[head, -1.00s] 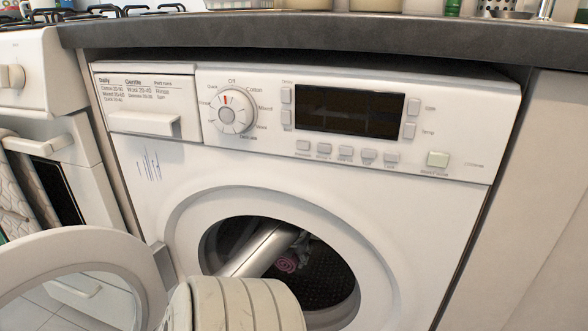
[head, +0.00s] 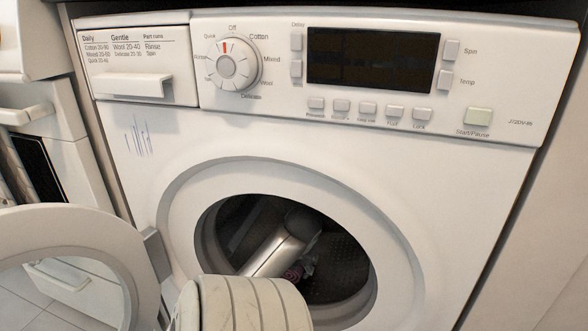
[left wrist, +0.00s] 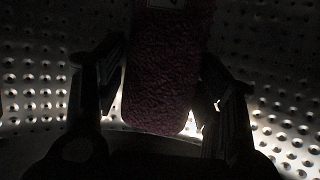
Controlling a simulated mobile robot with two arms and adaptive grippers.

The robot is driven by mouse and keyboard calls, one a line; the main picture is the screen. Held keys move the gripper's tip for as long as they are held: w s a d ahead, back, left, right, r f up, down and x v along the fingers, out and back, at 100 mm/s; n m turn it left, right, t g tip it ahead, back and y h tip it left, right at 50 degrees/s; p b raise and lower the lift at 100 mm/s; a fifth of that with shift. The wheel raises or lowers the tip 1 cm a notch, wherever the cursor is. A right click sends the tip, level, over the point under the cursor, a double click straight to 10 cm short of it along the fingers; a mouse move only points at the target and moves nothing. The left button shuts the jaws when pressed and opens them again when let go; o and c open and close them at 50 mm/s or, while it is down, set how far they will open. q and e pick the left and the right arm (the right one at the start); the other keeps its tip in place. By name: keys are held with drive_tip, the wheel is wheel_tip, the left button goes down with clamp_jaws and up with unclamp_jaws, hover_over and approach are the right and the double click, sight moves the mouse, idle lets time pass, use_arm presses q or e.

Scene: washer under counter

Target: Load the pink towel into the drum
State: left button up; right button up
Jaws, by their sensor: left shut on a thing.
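My left gripper (head: 308,250) is inside the drum, shut on the towel. In the wrist view, perforated drum metal surrounds the left gripper (left wrist: 165,100). My right gripper is in neither view.
The washer door (head: 70,222) stands open to the left of the round opening. The washer's front panel (head: 370,75) has a dial and dark display above. A white cabinet or oven front (head: 45,130) stands at left. My left arm fills the lower middle of the opening.

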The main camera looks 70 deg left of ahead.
use_arm(q)
drive_tip(key=shift+f, duration=0.25)
drive_tip(key=shift+r, duration=0.1)
drive_tip(key=shift+f, duration=0.5)
drive_tip(key=shift+f, duration=0.1)
drive_tip(key=o, duration=1.2)
